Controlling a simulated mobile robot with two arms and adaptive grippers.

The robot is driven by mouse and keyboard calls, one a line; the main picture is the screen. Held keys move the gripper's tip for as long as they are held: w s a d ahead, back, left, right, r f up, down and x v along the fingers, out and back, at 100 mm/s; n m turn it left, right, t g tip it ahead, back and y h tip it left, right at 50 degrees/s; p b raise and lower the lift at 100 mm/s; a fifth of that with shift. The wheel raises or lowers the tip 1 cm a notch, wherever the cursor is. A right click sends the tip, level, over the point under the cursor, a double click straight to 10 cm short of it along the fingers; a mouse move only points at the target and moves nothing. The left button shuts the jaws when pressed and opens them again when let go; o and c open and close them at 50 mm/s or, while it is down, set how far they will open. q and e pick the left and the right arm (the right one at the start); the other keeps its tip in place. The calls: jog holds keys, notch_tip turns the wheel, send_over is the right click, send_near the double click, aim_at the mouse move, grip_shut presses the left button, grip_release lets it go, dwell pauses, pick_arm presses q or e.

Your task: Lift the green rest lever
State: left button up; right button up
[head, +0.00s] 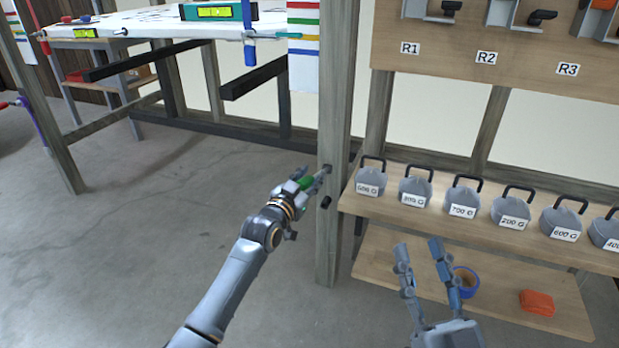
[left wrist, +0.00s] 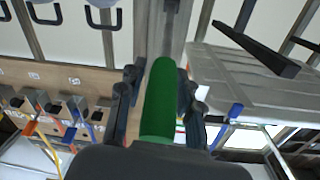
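The green rest lever (head: 306,183) sticks out from the wooden post (head: 333,120) beside the weight shelf. Its green handle also shows in the left wrist view (left wrist: 162,100), running up the middle of the picture. My left gripper (head: 303,180) is at the lever, with one finger on each side of the green handle. My right gripper (head: 420,248) is open and empty, in front of the lower shelf.
Several grey weights with black handles, such as the 700 G one (head: 463,197), stand on the wooden shelf (head: 400,218). A blue cup (head: 465,282) and an orange block (head: 537,302) are on the lower shelf. A white roof panel (head: 150,22) is at the upper left.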

pick_arm(q)
grip_shut()
